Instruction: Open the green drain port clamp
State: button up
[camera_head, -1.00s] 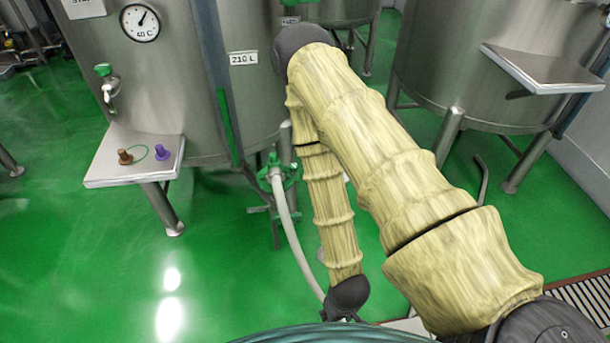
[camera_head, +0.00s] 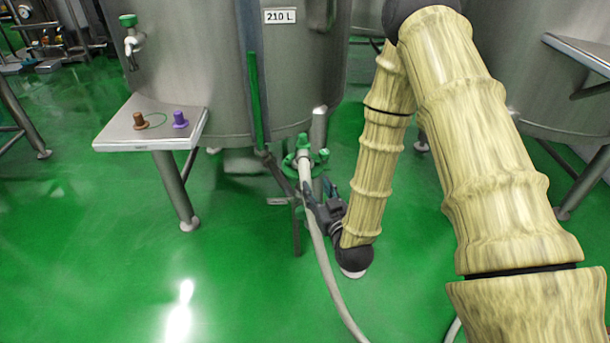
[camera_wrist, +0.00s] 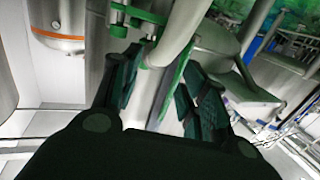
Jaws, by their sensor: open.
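The green drain port clamp (camera_head: 303,157) is at the bottom of the 210 L tank, around the top end of a pale hose (camera_head: 316,237). In the wrist view, green clamp parts (camera_wrist: 137,16) show at the top, beyond my fingers. My gripper (camera_head: 309,192) is open, just below and right of the clamp, close to the hose. In the wrist view my gripper (camera_wrist: 160,80) has its dark fingers spread, with the hose (camera_wrist: 178,34) passing in front of or between them. I cannot tell whether a finger touches it. Whether the clamp is open is too small to tell.
The steel tank (camera_head: 200,70) stands above the clamp. A steel shelf (camera_head: 110,142) with a brown knob (camera_head: 139,121) and a purple knob (camera_head: 180,119) juts out at left. A tank leg (camera_head: 175,190) stands below it. The green floor (camera_head: 90,250) is clear at front left.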

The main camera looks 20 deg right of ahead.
aim_at(305, 163)
jog(key=shift+t, duration=0.3)
jog(key=w, duration=0.7)
jog(key=w+r, duration=0.1)
jog(key=w, duration=0.3)
jog(key=shift+w+a+b, duration=0.1)
jog(key=shift+w+b, duration=0.05)
jog(key=shift+b, duration=0.2)
grip_shut()
